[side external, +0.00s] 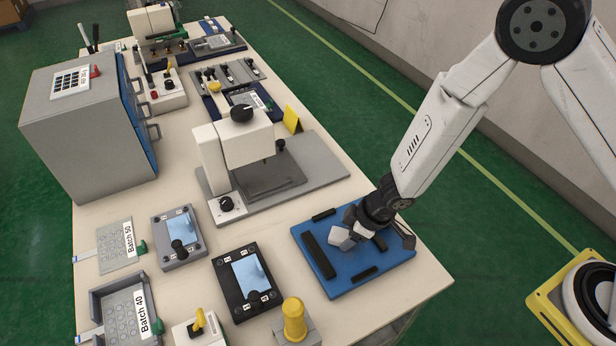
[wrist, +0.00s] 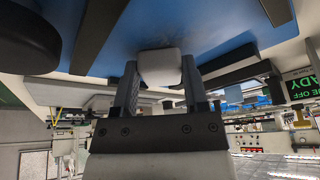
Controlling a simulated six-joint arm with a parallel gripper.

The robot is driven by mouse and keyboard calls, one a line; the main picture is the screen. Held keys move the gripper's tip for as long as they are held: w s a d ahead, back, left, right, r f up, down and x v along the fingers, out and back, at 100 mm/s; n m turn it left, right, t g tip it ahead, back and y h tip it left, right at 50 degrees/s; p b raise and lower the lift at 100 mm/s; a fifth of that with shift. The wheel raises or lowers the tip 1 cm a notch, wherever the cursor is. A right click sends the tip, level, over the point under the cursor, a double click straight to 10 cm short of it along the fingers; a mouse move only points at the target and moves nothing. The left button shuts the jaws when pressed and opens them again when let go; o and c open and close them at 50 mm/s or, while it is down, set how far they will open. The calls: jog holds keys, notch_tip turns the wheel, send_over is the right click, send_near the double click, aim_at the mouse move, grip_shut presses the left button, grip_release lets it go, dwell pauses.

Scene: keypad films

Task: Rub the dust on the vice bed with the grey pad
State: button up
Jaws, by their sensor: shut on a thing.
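The blue plate (side external: 343,285) with several black bars, which looks like the vice bed, lies at the table's front right corner. Its blue surface (wrist: 100,45) fills the upper part of the wrist view. My gripper (side external: 347,232) is low over the plate and shut on the pale grey pad (side external: 339,237). In the wrist view the pad (wrist: 160,67) sits between the two fingers. It is at or very close to the blue surface; I cannot tell if it touches. A faint dull patch beside the pad may be dust, but my gripper hides part of the plate.
A black bar (side external: 318,255) stands just left of the pad, and another (side external: 364,274) lies in front. A white press (side external: 232,150) on a grey base stands behind left. A black-framed device (side external: 247,282) and a yellow knob (side external: 294,318) are at the front left.

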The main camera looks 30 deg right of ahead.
aim_at(352, 252)
jog(key=shift+w, duration=0.3)
jog(key=shift+w+f, duration=0.15)
jog(key=shift+w, duration=1.5)
jog(key=shift+d, duration=0.1)
jog(key=shift+s, duration=0.1)
jog(key=shift+s, duration=1.65)
jog(key=shift+s, duration=1.75)
